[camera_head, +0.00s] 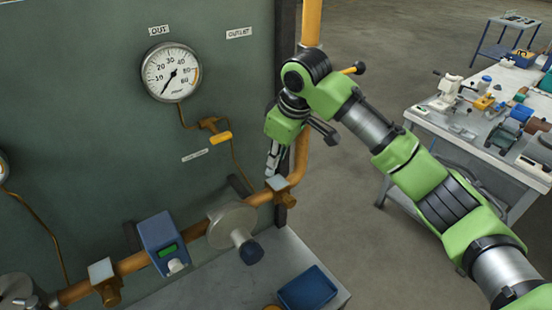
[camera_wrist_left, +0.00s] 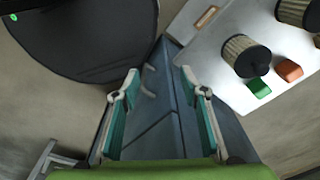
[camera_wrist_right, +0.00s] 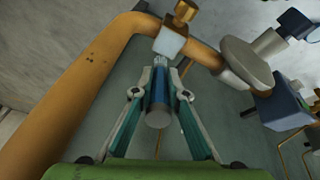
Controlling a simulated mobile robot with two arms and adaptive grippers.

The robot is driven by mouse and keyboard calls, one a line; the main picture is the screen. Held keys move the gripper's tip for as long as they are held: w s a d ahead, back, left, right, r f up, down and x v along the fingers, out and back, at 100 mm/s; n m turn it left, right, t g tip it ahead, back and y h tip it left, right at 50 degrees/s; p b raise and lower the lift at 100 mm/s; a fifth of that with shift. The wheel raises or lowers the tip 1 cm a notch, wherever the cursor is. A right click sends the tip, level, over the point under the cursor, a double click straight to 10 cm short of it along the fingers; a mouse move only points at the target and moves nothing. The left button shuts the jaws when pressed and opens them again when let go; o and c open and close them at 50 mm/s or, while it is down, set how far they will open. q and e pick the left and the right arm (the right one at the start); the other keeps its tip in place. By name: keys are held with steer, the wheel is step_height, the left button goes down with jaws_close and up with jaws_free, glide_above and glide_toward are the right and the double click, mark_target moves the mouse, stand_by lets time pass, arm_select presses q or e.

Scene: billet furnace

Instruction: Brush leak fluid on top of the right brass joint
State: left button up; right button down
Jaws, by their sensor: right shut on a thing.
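The right brass joint (camera_head: 286,197) sits on the orange pipe at the right edge of the green panel, with a pale square block (camera_head: 276,183) on it. In the right wrist view the joint (camera_wrist_right: 184,12) and its block (camera_wrist_right: 169,43) are near the top. My right gripper (camera_head: 273,160) points down just above the block. It is shut on a blue and grey brush (camera_wrist_right: 160,92), whose pale tip is at or very near the block; I cannot tell whether they touch. The left brass joint (camera_head: 110,291) also bears a pale block. My left gripper (camera_wrist_left: 160,90) is open and empty.
A pressure gauge (camera_head: 171,72) is on the panel. A blue meter (camera_head: 160,241) and a round valve (camera_head: 231,224) are on the pipe left of the right joint. A blue tray (camera_head: 307,288) lies below. A cluttered workbench (camera_head: 465,150) stands at right.

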steer(key=v, duration=0.3)
steer(key=shift+d+r, duration=0.25)
steer(key=shift+r, duration=0.45)
steer(key=shift+a+r, duration=0.1)
steer(key=shift+r, duration=0.25)
steer(key=shift+w+a+r, duration=0.2)
steer(key=shift+w+r, duration=0.05)
steer(key=shift+r, duration=0.45)
arm_select(q)
steer(key=shift+s, duration=1.05)
arm_select(e)
steer(key=shift+s+d+r, duration=0.1)
steer(key=shift+s+r, duration=0.1)
steer(key=shift+r, duration=0.4)
steer(key=shift+w, duration=0.1)
